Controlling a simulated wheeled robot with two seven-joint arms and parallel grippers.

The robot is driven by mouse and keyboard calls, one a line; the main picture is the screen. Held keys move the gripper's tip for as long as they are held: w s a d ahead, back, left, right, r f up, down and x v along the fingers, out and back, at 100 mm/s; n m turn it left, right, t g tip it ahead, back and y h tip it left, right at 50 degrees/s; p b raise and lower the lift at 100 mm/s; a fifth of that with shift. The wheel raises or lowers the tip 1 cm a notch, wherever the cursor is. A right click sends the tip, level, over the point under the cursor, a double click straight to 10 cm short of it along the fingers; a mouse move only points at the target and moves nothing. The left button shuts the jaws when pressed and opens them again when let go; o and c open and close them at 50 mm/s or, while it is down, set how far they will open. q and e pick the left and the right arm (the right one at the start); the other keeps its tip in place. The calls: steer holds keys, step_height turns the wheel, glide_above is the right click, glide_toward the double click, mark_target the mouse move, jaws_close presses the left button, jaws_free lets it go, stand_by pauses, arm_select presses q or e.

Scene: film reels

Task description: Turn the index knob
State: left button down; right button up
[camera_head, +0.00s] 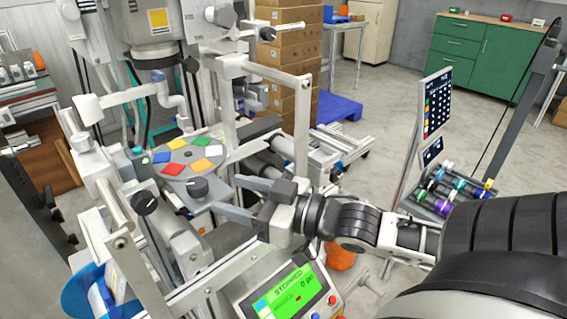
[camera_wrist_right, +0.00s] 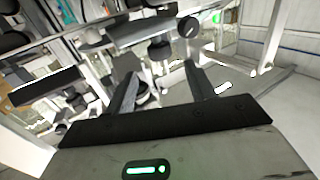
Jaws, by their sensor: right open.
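A round index plate (camera_head: 178,160) with coloured squares sits on the machine at the left of the head view. A black knob (camera_head: 197,188) stands at the plate's near right edge. A second black knob with a pale mark (camera_head: 145,202) is lower left of it; no readable label tells which is the index knob. My right gripper (camera_head: 232,198) is open, its fingers pointing left toward the first knob, with a gap between. In the right wrist view, a dark knob (camera_wrist_right: 160,50) shows beyond and between the spread fingertips (camera_wrist_right: 161,72). My left gripper is not in view.
A control panel with a green screen (camera_head: 290,292) lies below my right gripper. An upright metal post (camera_head: 302,130) stands behind it. A rack of coloured reels (camera_head: 450,190) and a tall sign panel (camera_head: 437,105) are to the right. Open floor lies beyond.

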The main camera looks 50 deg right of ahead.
arm_select(q)
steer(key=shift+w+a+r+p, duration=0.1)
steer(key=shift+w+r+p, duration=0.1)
steer(key=shift+p, duration=0.25)
arm_select(e)
steer(key=v, duration=0.7)
steer(key=shift+s+d, duration=0.2)
steer(key=shift+s, duration=0.2)
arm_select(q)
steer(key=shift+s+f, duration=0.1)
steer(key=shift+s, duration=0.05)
arm_select(e)
step_height(320, 180, down, 11)
steer(key=m+g+h, duration=0.2)
steer(key=m+h, duration=0.1)
steer(key=h, duration=0.1)
arm_select(q)
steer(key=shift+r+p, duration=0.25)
steer(key=shift+p, duration=0.2)
arm_select(e)
steer(key=a+f+g, duration=0.4)
steer(key=a+f, duration=0.6)
steer(key=a, duration=0.5)
steer(key=shift+s+f+n, duration=0.2)
steer(key=shift+s+n, duration=0.1)
steer(key=shift+s, duration=0.15)
